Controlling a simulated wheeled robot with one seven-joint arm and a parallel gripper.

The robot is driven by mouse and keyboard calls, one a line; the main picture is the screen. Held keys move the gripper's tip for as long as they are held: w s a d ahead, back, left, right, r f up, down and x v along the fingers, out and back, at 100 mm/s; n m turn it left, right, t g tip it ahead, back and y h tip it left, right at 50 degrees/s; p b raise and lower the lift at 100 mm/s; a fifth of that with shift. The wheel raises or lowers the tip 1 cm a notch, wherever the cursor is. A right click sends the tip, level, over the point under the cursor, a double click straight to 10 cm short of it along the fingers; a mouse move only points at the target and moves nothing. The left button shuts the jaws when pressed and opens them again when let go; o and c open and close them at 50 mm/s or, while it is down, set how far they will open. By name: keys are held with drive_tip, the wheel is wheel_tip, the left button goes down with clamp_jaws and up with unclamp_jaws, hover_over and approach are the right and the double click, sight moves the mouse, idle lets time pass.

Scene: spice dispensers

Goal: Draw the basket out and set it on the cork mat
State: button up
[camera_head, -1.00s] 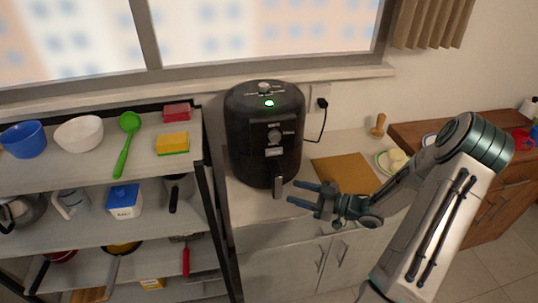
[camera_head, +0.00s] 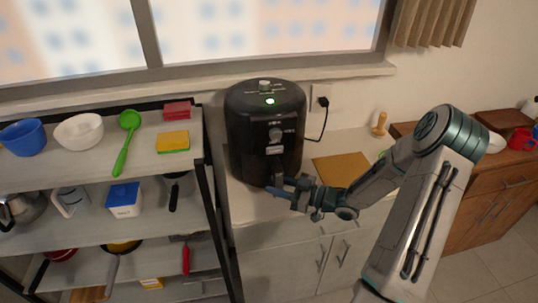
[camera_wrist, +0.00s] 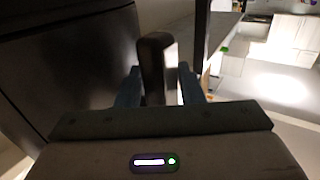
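The black air fryer (camera_head: 262,135) stands on the counter with its green light on. Its basket (camera_head: 255,165) is in the body, and the front looks closed. The basket handle (camera_wrist: 154,66) shows in the wrist view, upright between the two blue fingers of my gripper (camera_wrist: 160,88). The fingers are on either side of the handle, with a gap seen at least on the right. In the head view my gripper (camera_head: 284,190) is at the handle and hides most of it. The cork mat (camera_head: 342,169) lies flat and bare on the counter, right of the fryer.
A shelf rack (camera_head: 90,180) with bowls and pans stands close left of the fryer. A power cord (camera_head: 323,122) runs to a wall socket behind it. A wooden pestle-like item (camera_head: 379,124) stands behind the mat. A brown wooden cabinet (camera_head: 480,190) is at the right.

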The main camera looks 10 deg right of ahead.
clamp_jaws()
